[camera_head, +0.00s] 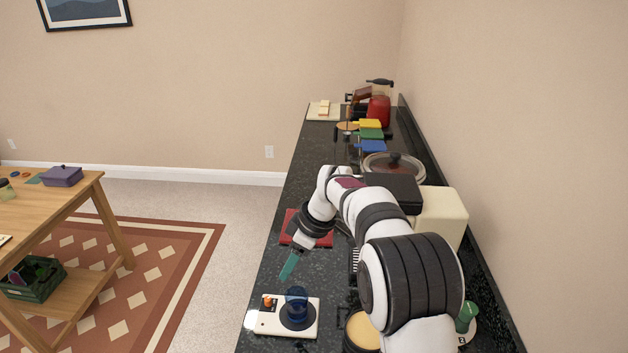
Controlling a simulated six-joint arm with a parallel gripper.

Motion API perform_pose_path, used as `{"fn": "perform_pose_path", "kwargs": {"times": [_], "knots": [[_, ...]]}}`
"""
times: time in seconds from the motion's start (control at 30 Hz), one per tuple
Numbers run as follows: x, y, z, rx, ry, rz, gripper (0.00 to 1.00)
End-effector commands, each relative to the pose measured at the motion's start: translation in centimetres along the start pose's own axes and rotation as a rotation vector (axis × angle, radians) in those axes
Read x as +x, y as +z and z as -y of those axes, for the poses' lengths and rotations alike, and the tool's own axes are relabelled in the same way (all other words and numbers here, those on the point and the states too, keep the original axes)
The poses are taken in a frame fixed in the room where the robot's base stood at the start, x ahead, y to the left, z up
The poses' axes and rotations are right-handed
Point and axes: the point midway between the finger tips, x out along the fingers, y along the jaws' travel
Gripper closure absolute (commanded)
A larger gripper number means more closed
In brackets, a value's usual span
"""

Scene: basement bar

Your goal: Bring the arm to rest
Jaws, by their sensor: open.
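My gripper (290,264) is at the end of my white and black arm, above the dark speckled counter (268,274). Its teal fingers point down and to the left, toward the counter's left edge. The gripper is open, and I see nothing between its fingers. My arm hides part of the counter's middle.
Near my arm are a round tan-topped container (363,332), a green-topped thing (467,314) and a cream box (443,216). Farther back stand a lidded pan (380,164), coloured blocks (371,133) and a red appliance (379,110). A wooden table (74,205) is at the left, across open floor.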

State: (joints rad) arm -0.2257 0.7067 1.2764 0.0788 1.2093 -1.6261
Motion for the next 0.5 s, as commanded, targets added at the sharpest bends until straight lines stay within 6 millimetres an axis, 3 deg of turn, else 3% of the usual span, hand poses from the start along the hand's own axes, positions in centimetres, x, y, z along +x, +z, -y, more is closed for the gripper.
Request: {"fn": "perform_pose_path", "kwargs": {"times": [0.07,0.13,0.2,0.27,0.3,0.4,0.5], "knots": [[-3.0,1.3,1.6,0.135,0.008,0.016,0.46],[-6.8,3.7,5.0,0.368,0.015,0.045,0.46],[-10.5,7.0,9.8,0.659,0.031,0.082,0.46],[-12.7,10.1,14.4,0.914,0.053,0.114,0.46],[-13.5,12.1,17.6,1.079,0.071,0.133,0.46],[-14.0,16.4,24.6,1.436,0.12,0.171,0.46],[-13.3,19.2,29.1,1.675,0.16,0.195,0.46]]}}
